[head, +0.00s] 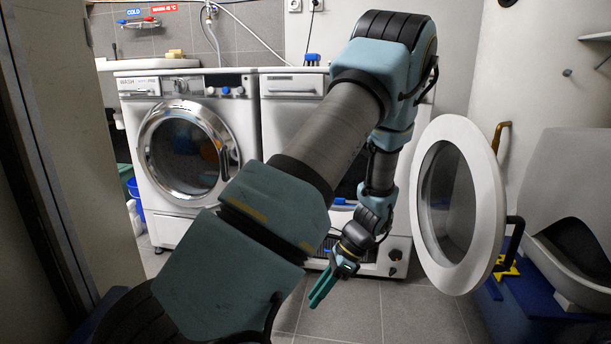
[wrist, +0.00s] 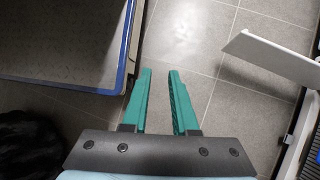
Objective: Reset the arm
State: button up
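My arm reaches forward and to the right across the head view, then bends down in front of the machines. My gripper (head: 322,289) hangs low over the tiled floor, its green fingers pointing down and left. In the wrist view my gripper (wrist: 161,72) shows two green fingers with a gap between them and nothing held. Floor tiles show through the gap. The fingers touch nothing that I can see. My arm hides much of the right machine.
A washing machine (head: 187,150) with a shut round door stands at left. The right machine's front-loading door (head: 462,205) is swung wide open, close to the right of my arm. A blue box (head: 535,300) stands at right. Grey floor (head: 345,310) is free below my gripper.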

jog(key=s+a+r+n+t+h+p, duration=0.1)
jog(key=s+a+r+n+h, duration=0.15)
jog(key=r+n, duration=0.4)
jog(key=s+a+r+n+t+h+p, duration=0.1)
jog(key=a+r+n+t+h, duration=0.1)
jog(key=a+r+n, duration=0.45)
jog(key=s+a+r+n+t+h+p, duration=0.15)
jog(key=r+n, duration=0.25)
jog(key=r, duration=0.4)
jog(key=w+p+v, duration=0.2)
jog(key=p+v, duration=1)
jog(key=w+r+p+v, duration=0.1)
jog(key=w+p+v, duration=0.2)
jog(key=p+v, duration=0.9)
jog(key=w+a+p+v, duration=0.1)
jog(key=w+p+v, duration=0.2)
jog(key=p+v, duration=0.9)
jog(key=shift+s+r+g+h+p, duration=0.45)
jog(key=shift+r+p, duration=0.3)
jog(key=shift+p, duration=0.25)
